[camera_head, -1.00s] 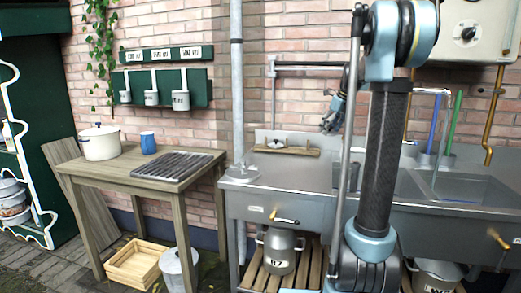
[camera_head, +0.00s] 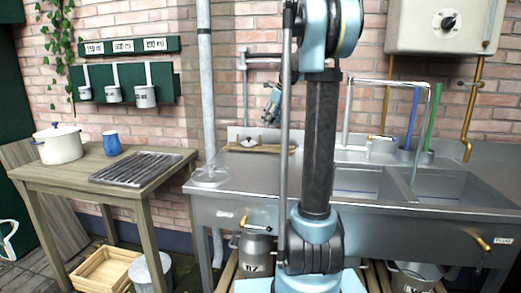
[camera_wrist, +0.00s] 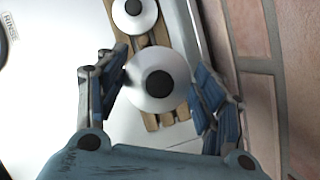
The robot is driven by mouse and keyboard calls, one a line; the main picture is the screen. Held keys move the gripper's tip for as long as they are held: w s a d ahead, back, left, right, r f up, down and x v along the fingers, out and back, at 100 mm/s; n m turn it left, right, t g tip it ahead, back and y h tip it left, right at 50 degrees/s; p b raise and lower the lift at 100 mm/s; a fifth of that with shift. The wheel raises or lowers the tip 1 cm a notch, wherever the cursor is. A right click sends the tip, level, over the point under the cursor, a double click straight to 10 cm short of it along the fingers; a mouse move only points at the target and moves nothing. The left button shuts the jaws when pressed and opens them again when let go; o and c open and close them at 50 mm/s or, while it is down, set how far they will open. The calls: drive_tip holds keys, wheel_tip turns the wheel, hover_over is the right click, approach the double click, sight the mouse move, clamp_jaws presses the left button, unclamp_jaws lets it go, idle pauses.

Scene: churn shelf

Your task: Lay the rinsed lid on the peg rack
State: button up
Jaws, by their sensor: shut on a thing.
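In the wrist view, a pale round lid (camera_wrist: 150,99) with a black knob sits between the fingers of my gripper (camera_wrist: 161,80), which is shut on it. Behind it is a slatted wooden board (camera_wrist: 179,112), which also shows at the back of the sink counter in the head view (camera_head: 272,149). Whether the held lid touches the board is unclear. A second lid (camera_wrist: 148,20) with a black knob is on the board. My gripper (camera_head: 271,116) is small in the head view, above the board. A dark ridged rack (camera_head: 140,169) lies on the wooden table; I see no pegs clearly.
A white pot (camera_head: 59,147) and a blue mug (camera_head: 111,144) stand on the table (camera_head: 70,172). A grey pipe (camera_head: 205,80) rises between table and sink counter (camera_head: 240,184). A brick wall (camera_wrist: 270,40) is close at right in the wrist view.

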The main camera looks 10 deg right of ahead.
sight(277, 124)
wheel_tip(277, 124, down, 10)
drive_tip(key=shift+a+f, duration=0.1)
idle(0.5)
drive_tip(key=o, duration=1)
drive_tip(key=shift+o, duration=0.2)
drive_tip(key=v, duration=1.2)
